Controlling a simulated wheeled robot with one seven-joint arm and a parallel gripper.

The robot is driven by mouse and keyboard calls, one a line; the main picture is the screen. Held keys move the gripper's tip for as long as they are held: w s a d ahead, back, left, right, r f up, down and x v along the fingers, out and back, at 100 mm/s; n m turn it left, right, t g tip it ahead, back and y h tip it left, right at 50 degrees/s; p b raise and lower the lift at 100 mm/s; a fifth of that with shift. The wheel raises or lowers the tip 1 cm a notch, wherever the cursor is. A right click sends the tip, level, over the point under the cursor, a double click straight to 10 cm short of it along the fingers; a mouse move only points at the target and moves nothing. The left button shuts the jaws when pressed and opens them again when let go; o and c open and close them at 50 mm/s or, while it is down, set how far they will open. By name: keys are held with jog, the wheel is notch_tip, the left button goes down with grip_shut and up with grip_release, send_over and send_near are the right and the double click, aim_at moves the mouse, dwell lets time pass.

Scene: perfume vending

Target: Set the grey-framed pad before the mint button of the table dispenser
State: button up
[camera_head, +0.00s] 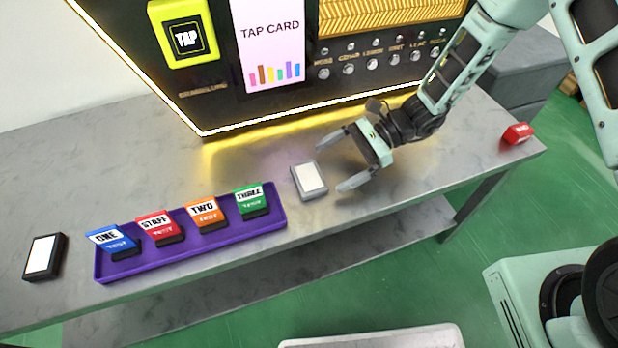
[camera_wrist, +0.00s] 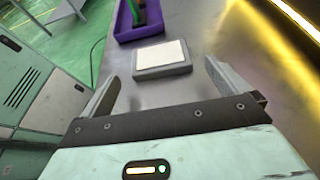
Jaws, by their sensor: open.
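The grey-framed pad (camera_head: 310,181), with a pale face, lies flat on the grey table (camera_head: 200,165), just right of the purple tray. It also shows in the wrist view (camera_wrist: 162,57). My gripper (camera_head: 338,162) is open and empty, low over the table to the right of the pad. In the wrist view its fingers (camera_wrist: 160,72) spread to either side of the pad, which lies about at or just past the tips. The dispenser (camera_head: 215,105) stands behind; the mint button (camera_head: 396,60) is in its row of small round buttons, up and right of the pad.
The purple tray (camera_head: 190,250) holds blue, red, orange and green cards upright. A black-framed pad (camera_head: 44,257) lies at the far left. A red block (camera_head: 517,133) sits near the right table end. The table before the buttons is partly covered by my arm.

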aim_at(308, 176)
jog(key=shift+r+x, duration=0.1)
jog(key=shift+x, duration=1.25)
jog(key=shift+r+x, duration=0.15)
jog(key=shift+x, duration=1.2)
jog(key=shift+a, duration=0.1)
jog(key=c, duration=1)
jog(key=shift+o, duration=0.2)
